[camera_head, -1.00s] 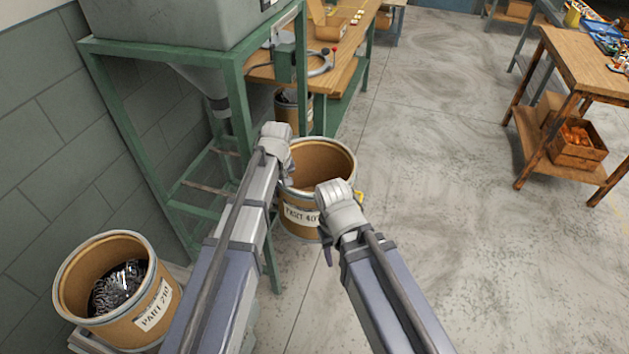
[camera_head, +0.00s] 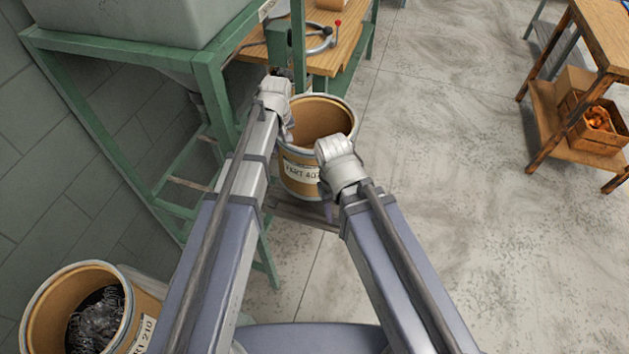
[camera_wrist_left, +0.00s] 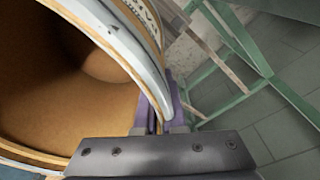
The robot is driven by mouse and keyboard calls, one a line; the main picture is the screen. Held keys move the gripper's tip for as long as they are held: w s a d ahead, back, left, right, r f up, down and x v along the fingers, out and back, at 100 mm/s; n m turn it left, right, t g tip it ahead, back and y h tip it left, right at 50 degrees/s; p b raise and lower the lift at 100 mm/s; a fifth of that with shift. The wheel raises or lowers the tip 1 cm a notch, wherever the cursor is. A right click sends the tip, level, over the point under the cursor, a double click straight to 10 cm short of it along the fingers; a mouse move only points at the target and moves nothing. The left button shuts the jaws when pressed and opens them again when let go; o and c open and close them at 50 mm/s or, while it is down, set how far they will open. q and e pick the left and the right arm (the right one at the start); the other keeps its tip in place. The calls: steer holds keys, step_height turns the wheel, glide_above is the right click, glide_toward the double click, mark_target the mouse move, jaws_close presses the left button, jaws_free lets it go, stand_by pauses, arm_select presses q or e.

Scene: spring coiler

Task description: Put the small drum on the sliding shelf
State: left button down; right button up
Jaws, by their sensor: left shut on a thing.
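The small drum (camera_head: 302,172), a tan open-topped drum with a pale rim and a "PART 407" label, is between my two arms and looks empty. My left gripper (camera_head: 289,130) is shut on its rim at the left side. In the left wrist view, the gripper's purple fingers (camera_wrist_left: 160,112) close over the rim of the drum (camera_wrist_left: 110,105). My right gripper (camera_head: 326,190) is at the drum's right front side; its fingers are mostly hidden. A grey-brown slatted surface (camera_head: 302,214) shows just below the drum; I cannot tell whether it is the sliding shelf or whether they touch.
A green frame (camera_head: 205,75) with a grey hopper stands at the left. A wooden workbench (camera_head: 345,50) is behind the drum. Another drum with metal parts (camera_head: 40,310) stands at lower left. A wooden table (camera_head: 600,30) is at the right. The floor between is clear.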

mark_target(282, 168)
arm_select(q)
steer(key=shift+f+b, duration=3.1)
steer(key=shift+b, duration=0.05)
step_height(282, 168, down, 4)
steer(key=b, duration=0.4)
steer(key=shift+r, duration=0.15)
steer(key=c, duration=1.5)
jaws_free()
steer(key=o, duration=0.5)
steer(key=shift+s, duration=0.1)
